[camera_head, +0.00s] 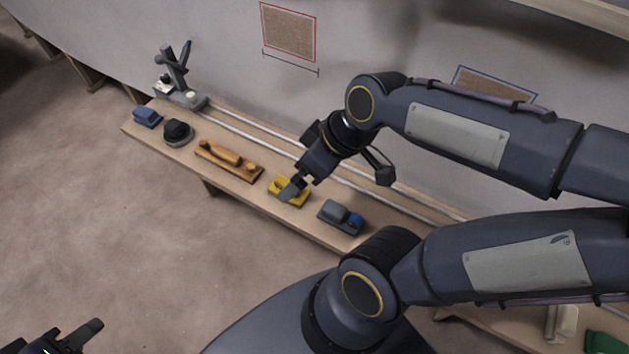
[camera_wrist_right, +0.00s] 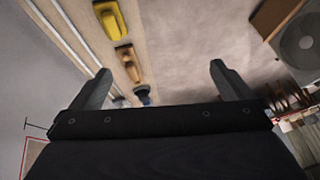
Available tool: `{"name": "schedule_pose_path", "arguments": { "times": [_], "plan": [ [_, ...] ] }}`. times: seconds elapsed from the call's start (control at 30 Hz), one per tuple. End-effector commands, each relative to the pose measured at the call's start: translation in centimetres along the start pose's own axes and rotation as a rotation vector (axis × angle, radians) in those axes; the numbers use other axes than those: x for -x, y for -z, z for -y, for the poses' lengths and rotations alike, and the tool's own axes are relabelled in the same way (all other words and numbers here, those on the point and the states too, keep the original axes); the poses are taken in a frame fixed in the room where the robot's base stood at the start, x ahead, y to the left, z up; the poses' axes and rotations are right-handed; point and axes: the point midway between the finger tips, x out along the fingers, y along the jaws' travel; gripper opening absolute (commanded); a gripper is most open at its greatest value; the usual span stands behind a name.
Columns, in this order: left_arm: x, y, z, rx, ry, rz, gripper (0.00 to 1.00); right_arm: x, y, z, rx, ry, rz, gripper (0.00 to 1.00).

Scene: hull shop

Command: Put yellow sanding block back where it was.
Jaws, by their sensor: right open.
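The yellow sanding block (camera_head: 304,187) lies on the long wooden bench (camera_head: 228,185), between a wooden tool and a grey-and-blue block. It also shows at the top left of the right wrist view (camera_wrist_right: 113,20), outside the space between my fingers. My left gripper (camera_head: 78,337) is at the bottom left corner, partly cut off, away from the bench.
Along the bench are the wooden tool (camera_head: 225,160), a black rounded tool (camera_head: 178,131), a blue block (camera_head: 147,117) and the grey-and-blue block (camera_head: 341,216). A grey stand (camera_head: 176,78) is at the far end. Pale rails run behind them, beside the wall. The floor in front is clear.

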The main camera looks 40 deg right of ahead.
Motion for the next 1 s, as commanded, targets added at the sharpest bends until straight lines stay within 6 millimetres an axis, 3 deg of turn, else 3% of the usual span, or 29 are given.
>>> {"name": "schedule_pose_path", "arguments": {
  "times": [0.1, 0.23, 0.67, 1.0],
  "plan": [
    [0.0, 0.0, 0.0, 0.0, 0.0, 0.0, 0.36, 1.4, -1.6, 1.7, -0.258, -0.01, -0.078, 1.0],
    [0.0, 0.0, 0.0, 0.0, 0.0, 0.0, 0.36, 1.9, -2.5, 2.7, -0.424, -0.008, -0.119, 1.0],
    [0.5, 0.2, -0.2, 0.0, 0.0, 0.0, 0.36, 2.5, -2.5, 3.0, -0.476, -0.006, -0.129, 1.0],
    [7.3, 3.7, -3.3, 0.0, 0.0, -0.001, 0.36, 9.8, 1.1, 4.4, -0.475, -0.006, -0.129, 1.0]
  ]
}}
